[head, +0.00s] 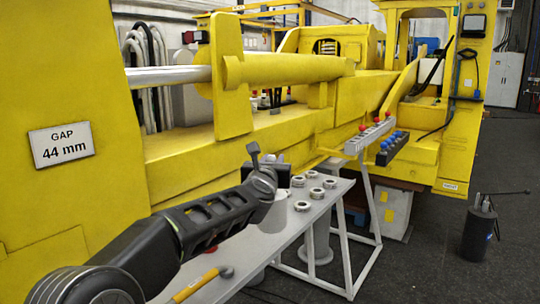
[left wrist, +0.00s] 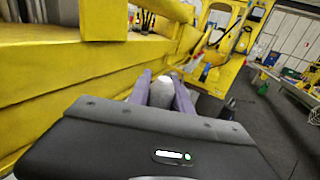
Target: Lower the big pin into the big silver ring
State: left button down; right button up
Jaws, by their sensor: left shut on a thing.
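My left gripper (head: 268,180) is over the grey bench, seen from behind and side. In the left wrist view its two purple-grey fingers (left wrist: 162,95) are shut on a pale silver cylinder, which I take for the big pin (left wrist: 161,91). In the head view the pin's grey body (head: 272,215) shows below the gripper, partly hidden by my arm. Several silver rings lie on the bench; one (head: 302,206) is just right of the pin. I cannot tell which is the big silver ring. Whether the pin touches the bench is hidden. My right gripper is not in view.
The grey bench (head: 327,217) runs along the yellow machine (head: 270,140). A hammer with a yellow handle (head: 195,287) lies at its near end. A sign (head: 61,145) reads "GAP 44 mm". The floor at right is mostly clear.

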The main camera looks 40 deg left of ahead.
pick_arm(q)
jog(key=s+d+f+m+t+h, duration=0.1)
jog(key=d+f+h, duration=0.3)
jog(key=d+f, duration=1)
jog(key=s+d+f+m+h, duration=0.3)
jog(key=d+f, duration=1.2)
jog(key=f, duration=0.5)
jog(key=shift+s+f+m+t+h, duration=0.3)
jog(key=shift+f+m+t+h, duration=0.1)
jog(key=shift+m, duration=0.3)
jog(key=shift+r, duration=0.1)
